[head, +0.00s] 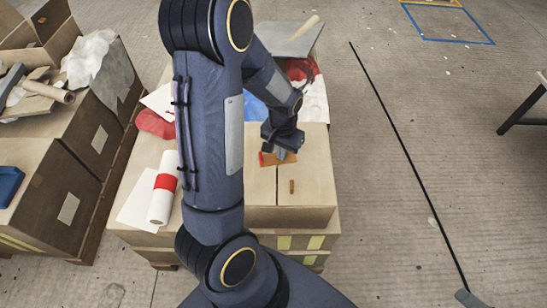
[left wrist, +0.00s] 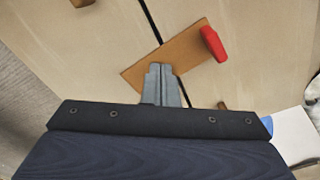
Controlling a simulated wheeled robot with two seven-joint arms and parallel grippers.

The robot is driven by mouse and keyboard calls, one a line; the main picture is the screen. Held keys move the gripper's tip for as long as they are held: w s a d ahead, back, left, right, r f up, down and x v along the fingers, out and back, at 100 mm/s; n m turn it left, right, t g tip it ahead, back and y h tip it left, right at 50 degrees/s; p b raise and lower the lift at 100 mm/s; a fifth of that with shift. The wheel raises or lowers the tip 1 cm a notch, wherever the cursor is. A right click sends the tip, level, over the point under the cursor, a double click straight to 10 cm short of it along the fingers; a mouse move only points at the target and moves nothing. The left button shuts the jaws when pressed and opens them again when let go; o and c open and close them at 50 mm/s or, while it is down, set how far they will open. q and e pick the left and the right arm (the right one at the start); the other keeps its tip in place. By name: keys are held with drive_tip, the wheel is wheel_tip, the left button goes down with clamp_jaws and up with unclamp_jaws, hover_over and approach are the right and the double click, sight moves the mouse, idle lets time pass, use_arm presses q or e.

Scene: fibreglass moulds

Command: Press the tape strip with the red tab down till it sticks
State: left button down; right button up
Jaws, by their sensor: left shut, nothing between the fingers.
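The brown tape strip (left wrist: 187,46) lies across the dark seam between two cardboard flaps, slanted to the seam. Its red tab (left wrist: 213,43) is at one end and looks slightly raised. In the head view the strip (head: 287,158) and red tab (head: 262,159) are partly behind my left gripper (head: 280,153). My left gripper is shut and empty. Its fingertips (left wrist: 161,67) are over the strip's near edge, beside the seam; I cannot tell whether they touch it. My right gripper is not in view.
The cardboard box (head: 308,195) has a small brown piece (head: 292,186) on top. A white roll with a red band (head: 162,188) lies left. A grey panel (head: 287,38) and red and white cloth (head: 311,85) are behind. Full cartons (head: 52,185) stand far left; the right floor is mostly free.

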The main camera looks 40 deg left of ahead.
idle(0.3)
use_arm(q)
drive_tip(key=shift+r+p, duration=2.9)
drive_tip(key=shift+r, duration=0.55)
